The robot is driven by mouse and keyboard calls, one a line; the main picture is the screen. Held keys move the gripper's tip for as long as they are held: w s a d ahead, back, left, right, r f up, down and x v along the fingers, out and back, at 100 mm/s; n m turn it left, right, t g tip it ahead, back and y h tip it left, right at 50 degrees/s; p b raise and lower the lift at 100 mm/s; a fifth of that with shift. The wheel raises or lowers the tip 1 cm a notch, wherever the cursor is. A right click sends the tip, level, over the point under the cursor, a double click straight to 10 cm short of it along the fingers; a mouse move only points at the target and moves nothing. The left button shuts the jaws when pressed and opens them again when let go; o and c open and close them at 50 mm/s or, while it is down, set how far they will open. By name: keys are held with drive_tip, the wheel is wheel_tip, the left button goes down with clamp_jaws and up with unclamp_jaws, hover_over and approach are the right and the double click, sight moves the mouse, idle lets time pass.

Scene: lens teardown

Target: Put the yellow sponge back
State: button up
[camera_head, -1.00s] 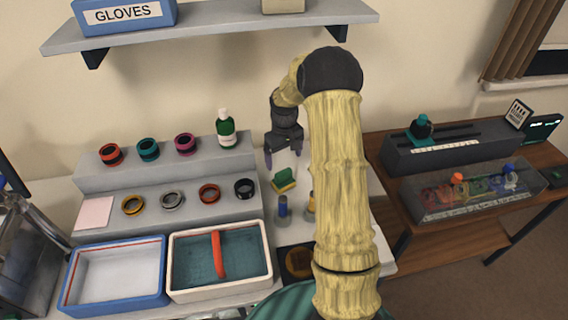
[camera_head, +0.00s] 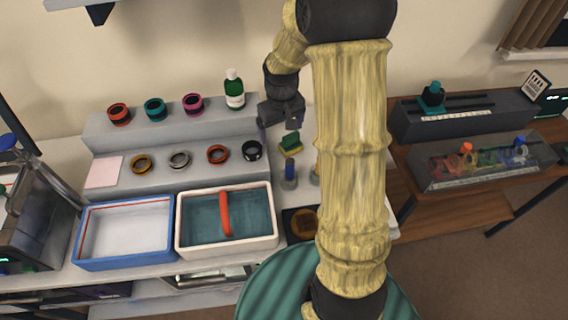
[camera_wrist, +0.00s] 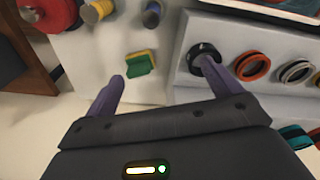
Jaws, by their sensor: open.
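The sponge (camera_head: 290,146), green on one side and yellow on the other, lies on the white bench top to the right of the grey stepped rack (camera_head: 180,150). It also shows in the wrist view (camera_wrist: 140,65), beyond my fingertips and nearer the left one. My gripper (camera_head: 281,121) is open and empty, above the bench behind the sponge in the head view. In the wrist view my two purple fingers (camera_wrist: 162,72) are wide apart. The right fingertip overlaps a black ring (camera_wrist: 203,53) on the rack; I cannot tell whether they touch.
A green bottle (camera_head: 234,90) and several coloured rings stand on the rack. A blue-rimmed tray (camera_head: 168,230) and a cream-rimmed tray (camera_head: 273,218) lie in front. My arm hides part of the bench's right side.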

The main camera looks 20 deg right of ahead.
drive_tip(key=s+a+r, duration=0.1)
drive_tip(key=s+a, duration=0.1)
drive_tip(key=s, duration=0.5)
drive_tip(key=s+a+r+m+t, duration=0.1)
drive_tip(key=s+a+r, duration=0.1)
drive_tip(key=s, duration=0.6)
drive_tip(key=shift+s+a+r+m, duration=0.2)
drive_tip(key=shift+a+r+m, duration=0.1)
drive_tip(key=shift+a, duration=0.25)
